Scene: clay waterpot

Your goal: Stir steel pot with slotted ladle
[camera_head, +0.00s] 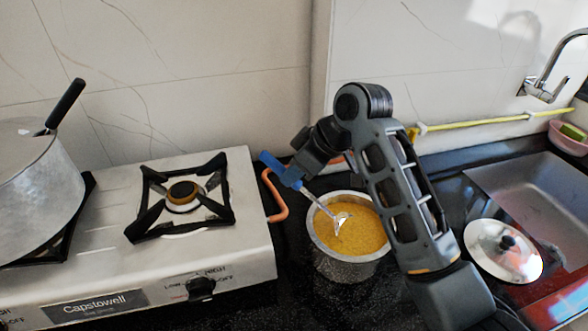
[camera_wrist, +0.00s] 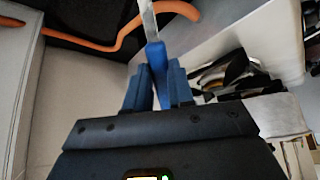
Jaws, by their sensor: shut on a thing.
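The steel pot (camera_head: 340,268) stands on the dark counter to the right of the stove, filled with yellow, grainy contents (camera_head: 365,235). The slotted ladle (camera_head: 318,204) is tilted, with its shiny metal head in the pot, at or just over the yellow surface; I cannot tell how deep it reaches. My gripper (camera_head: 290,172) is up and left of the pot's rim, shut on the ladle's blue handle. In the wrist view, my gripper (camera_wrist: 158,85) has both blue fingers on the handle (camera_wrist: 155,58), and the metal shaft runs out of the top edge.
A stove (camera_head: 225,232) with a bare burner is left of the pot; a large pot (camera_head: 35,195) stands at its far left. An orange hose (camera_head: 277,195) curves between stove and steel pot. A lid (camera_head: 503,250) lies right, near the sink (camera_head: 540,195). A tiled wall is behind.

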